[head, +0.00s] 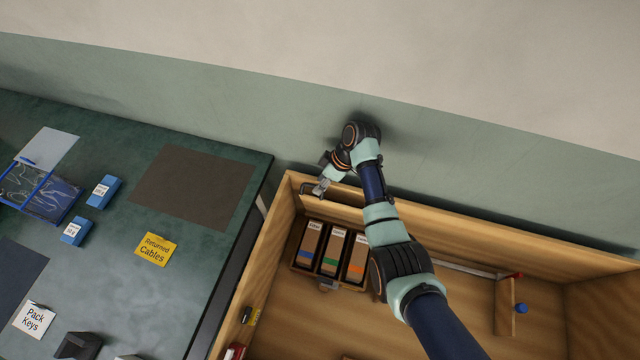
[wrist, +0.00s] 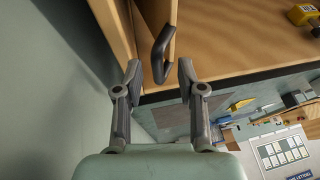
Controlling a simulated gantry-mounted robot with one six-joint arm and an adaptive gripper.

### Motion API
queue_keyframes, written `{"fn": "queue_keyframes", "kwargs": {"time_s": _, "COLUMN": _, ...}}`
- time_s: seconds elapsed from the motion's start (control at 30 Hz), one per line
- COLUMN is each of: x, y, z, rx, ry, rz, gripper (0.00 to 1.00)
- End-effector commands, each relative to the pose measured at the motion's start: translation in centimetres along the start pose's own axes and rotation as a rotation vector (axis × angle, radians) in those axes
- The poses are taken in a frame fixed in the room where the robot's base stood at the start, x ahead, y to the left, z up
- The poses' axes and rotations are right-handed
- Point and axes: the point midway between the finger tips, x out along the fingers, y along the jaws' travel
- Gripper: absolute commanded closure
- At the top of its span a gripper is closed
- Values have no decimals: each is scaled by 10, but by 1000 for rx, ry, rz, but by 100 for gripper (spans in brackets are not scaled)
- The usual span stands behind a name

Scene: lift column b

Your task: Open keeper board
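A wooden board with a dark bar handle (head: 306,188) runs along the back of the wooden box; I take this to be the keeper board (head: 340,213). In the wrist view the handle (wrist: 163,48) stands out from the edge of the board (wrist: 155,15). My gripper (head: 322,187) is at the box's back left corner, close to the handle. In the wrist view my gripper (wrist: 158,72) is open, with the handle's near end between the fingertips in the picture. Gaps show on both sides, and no finger visibly touches it. My arm hides part of the board.
A bin with several labelled dividers (head: 330,252) stands in the box below my arm. A small wooden piece with a blue knob (head: 521,308) is at the right. The wall (head: 230,90) is close behind. A green table (head: 120,290) stands at the left.

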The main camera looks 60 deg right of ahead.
Motion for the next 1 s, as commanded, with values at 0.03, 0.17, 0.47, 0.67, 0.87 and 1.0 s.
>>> {"fn": "queue_keyframes", "kwargs": {"time_s": 0.03, "x": -10, "y": 1, "z": 0, "rx": 0, "ry": 2, "rz": 4, "gripper": 61}}
{"fn": "queue_keyframes", "kwargs": {"time_s": 0.17, "x": -36, "y": 1, "z": 0, "rx": -1, "ry": 1, "rz": 4, "gripper": 61}}
{"fn": "queue_keyframes", "kwargs": {"time_s": 0.47, "x": -63, "y": 0, "z": 0, "rx": -1, "ry": -1, "rz": 0, "gripper": 61}}
{"fn": "queue_keyframes", "kwargs": {"time_s": 0.67, "x": -63, "y": 0, "z": 0, "rx": -1, "ry": 0, "rz": 0, "gripper": 61}}
{"fn": "queue_keyframes", "kwargs": {"time_s": 0.87, "x": -63, "y": 0, "z": 0, "rx": -1, "ry": 0, "rz": 0, "gripper": 61}}
{"fn": "queue_keyframes", "kwargs": {"time_s": 1.0, "x": -63, "y": 0, "z": 0, "rx": -1, "ry": 0, "rz": 0, "gripper": 61}}
